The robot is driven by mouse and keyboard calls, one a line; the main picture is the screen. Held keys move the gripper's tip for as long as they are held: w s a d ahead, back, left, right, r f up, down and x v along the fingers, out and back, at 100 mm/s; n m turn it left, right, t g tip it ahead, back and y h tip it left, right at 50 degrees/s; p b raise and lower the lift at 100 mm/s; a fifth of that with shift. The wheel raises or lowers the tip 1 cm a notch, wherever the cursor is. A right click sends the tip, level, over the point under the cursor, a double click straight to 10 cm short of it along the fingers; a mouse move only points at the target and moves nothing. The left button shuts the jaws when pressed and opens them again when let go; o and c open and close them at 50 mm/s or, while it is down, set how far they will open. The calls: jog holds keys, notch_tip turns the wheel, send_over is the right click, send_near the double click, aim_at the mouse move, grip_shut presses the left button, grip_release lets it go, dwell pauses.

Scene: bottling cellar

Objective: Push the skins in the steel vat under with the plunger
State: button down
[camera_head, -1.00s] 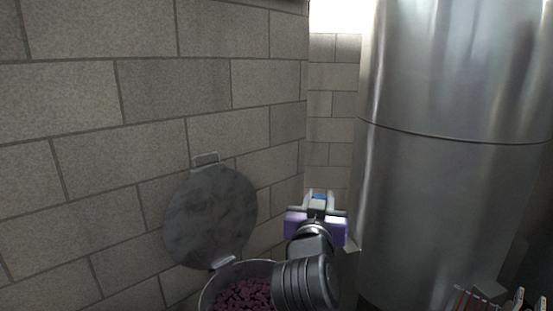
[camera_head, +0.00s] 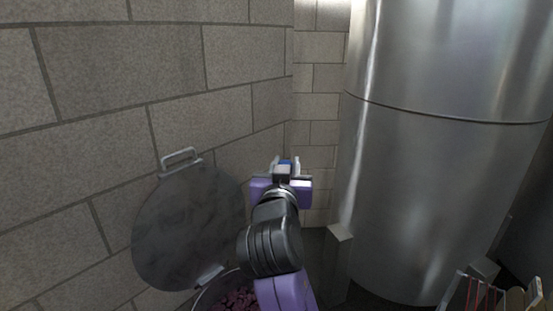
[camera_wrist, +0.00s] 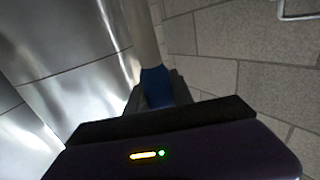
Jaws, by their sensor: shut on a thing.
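The steel vat (camera_head: 204,297) stands at the bottom of the head view, mostly cut off and partly behind my arm. Dark purple skins (camera_head: 237,299) show inside it. Its round grey lid (camera_head: 190,228) stands open against the wall. My gripper (camera_head: 286,165) is above and beyond the vat opening in the picture. It is shut on a blue grip, which I take to be part of the plunger (camera_wrist: 156,86). In the wrist view a pale pole runs on from the blue grip. The plunger's lower end is not visible.
A large steel tank (camera_head: 440,170) fills the right side. A grey post or block (camera_head: 337,262) stands at its foot. A rack with bottle-like items (camera_head: 490,297) is at the lower right. The block wall (camera_head: 90,90) is close behind the lid.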

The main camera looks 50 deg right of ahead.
notch_tip(320, 180, down, 9)
jog(key=b, duration=0.6)
dwell(0.4)
notch_tip(320, 180, down, 11)
jog(key=b, duration=1)
jog(key=shift+a+r+b, duration=0.15)
jog(key=shift+b, duration=0.15)
jog(key=shift+r, duration=0.1)
dwell(0.5)
notch_tip(320, 180, up, 12)
jog(key=p, duration=0.8)
jog(key=shift+p, duration=0.4)
